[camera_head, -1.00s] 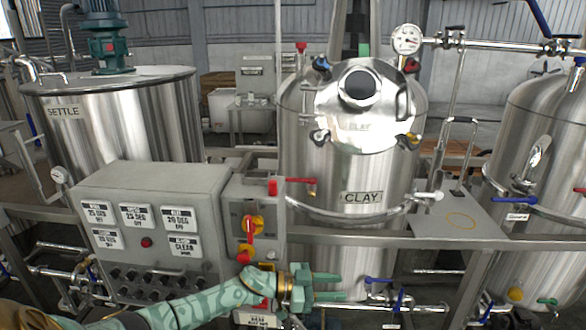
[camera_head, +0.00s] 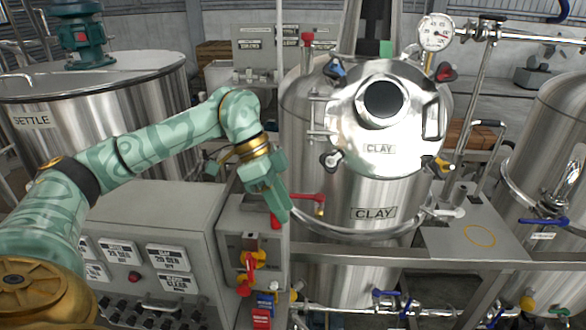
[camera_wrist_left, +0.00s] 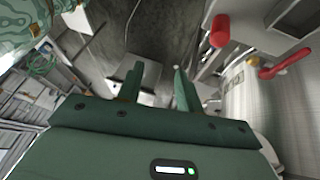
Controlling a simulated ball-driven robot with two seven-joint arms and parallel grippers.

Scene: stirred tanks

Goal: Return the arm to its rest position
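My left arm comes in from the left and bends over the grey control box. Its green gripper (camera_head: 277,212) hangs pointing down in front of the left side of the CLAY tank (camera_head: 375,190), above the switch box (camera_head: 238,225). In the left wrist view the two fingers (camera_wrist_left: 158,82) stand apart with nothing between them. My right gripper is in neither view.
The grey control box (camera_head: 150,230) with label plates stands below my left arm. The SETTLE tank (camera_head: 110,130) is behind it. Red-handled valves (camera_head: 305,197) are close beside the gripper. A steel rail (camera_head: 400,265) crosses the front.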

